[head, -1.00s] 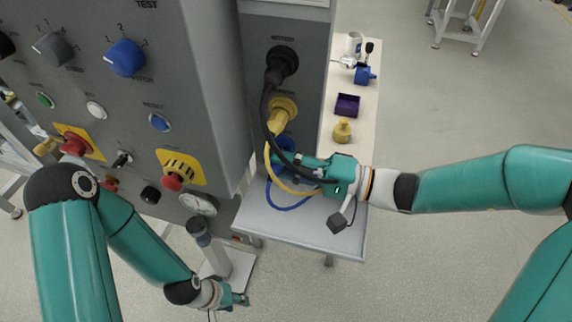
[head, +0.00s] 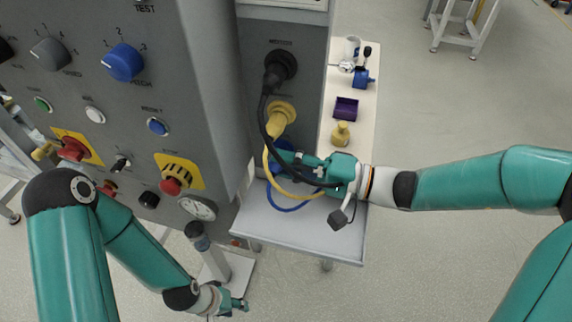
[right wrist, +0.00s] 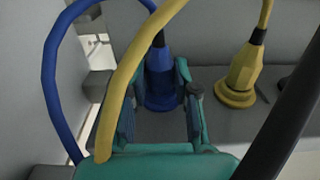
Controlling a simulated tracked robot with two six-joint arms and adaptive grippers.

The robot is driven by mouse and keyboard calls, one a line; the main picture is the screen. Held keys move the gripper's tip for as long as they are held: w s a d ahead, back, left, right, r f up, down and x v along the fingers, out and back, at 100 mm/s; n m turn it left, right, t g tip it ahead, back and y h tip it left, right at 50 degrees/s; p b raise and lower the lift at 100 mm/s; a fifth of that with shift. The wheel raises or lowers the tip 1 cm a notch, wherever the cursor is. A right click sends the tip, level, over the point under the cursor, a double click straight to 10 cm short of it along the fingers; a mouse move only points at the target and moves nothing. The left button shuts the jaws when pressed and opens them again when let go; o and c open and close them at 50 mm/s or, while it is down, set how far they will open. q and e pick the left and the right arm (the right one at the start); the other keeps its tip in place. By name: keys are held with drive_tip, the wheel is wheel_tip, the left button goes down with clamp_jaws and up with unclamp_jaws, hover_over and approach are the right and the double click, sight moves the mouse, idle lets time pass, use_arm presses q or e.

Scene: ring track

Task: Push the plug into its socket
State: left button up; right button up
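The blue plug (head: 283,152) is at the lowest of the sockets on the grey panel, with its blue cable looping over the shelf. In the right wrist view the blue plug (right wrist: 162,84) stands between the two fingers of my right gripper (right wrist: 161,105). The fingers look apart, with gaps beside the plug. How deep it sits in its socket cannot be told. In the head view my right gripper (head: 291,158) is partly covered by the black and yellow cables. My left gripper (head: 238,304) hangs low, away from the plugs; its finger gap is too small to read.
A yellow plug (head: 281,118) and a black plug (head: 272,76) sit in sockets above; their cables cross my right gripper. A side table (head: 357,120) at right holds a purple box (head: 346,107) and other parts. The grey shelf (head: 290,232) is bare in front.

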drive_tip(key=o, duration=0.5)
drive_tip(key=v, duration=1.2)
idle(0.3)
